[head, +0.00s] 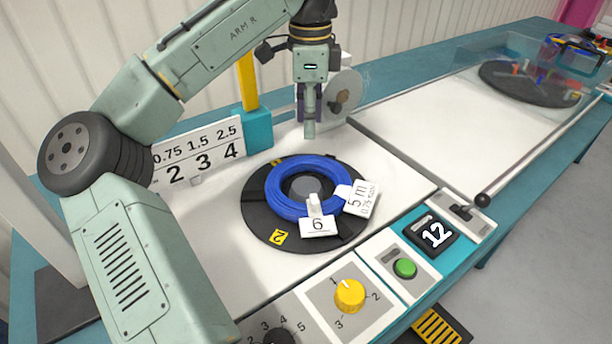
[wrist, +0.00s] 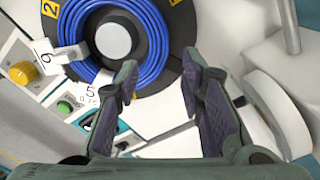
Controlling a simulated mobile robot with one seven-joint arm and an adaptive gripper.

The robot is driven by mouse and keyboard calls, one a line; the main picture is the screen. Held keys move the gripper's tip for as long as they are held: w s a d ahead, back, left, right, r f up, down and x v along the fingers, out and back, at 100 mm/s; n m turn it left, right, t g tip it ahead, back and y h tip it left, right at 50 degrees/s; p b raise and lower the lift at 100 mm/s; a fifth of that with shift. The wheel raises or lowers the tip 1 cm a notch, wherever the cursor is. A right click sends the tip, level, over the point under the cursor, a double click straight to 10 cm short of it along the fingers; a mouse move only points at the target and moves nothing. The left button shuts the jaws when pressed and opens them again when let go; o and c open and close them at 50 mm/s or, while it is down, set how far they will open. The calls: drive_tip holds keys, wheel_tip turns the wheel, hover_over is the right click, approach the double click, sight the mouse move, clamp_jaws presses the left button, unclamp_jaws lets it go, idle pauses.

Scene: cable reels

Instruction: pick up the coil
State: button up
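The coil (head: 282,192) is a ring of blue cable lying flat on a black round turntable (head: 262,228), around a grey hub (head: 303,187). A white tag marked 6 (head: 318,227) and a white tag marked 5 m (head: 361,198) hang on its front and right side. My gripper (head: 309,130) points down above the white worktop, behind the coil and apart from it. In the wrist view the two fingers (wrist: 166,88) stand apart with nothing between them. The coil (wrist: 153,50) shows beyond the left finger, which hides a little of its edge.
A size board (head: 200,155) and a yellow post (head: 247,80) stand behind left.

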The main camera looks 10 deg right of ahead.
sight(309, 159)
wheel_tip(309, 159, down, 3)
drive_tip(key=shift+s+r, duration=0.1)
drive_tip(key=shift+s, duration=0.05)
drive_tip(key=shift+a+f+p, duration=0.1)
drive_tip(key=shift+f+p, duration=0.25)
drive_tip(key=shift+f, duration=2.65)
drive_tip(key=shift+c, duration=0.4)
clamp_jaws()
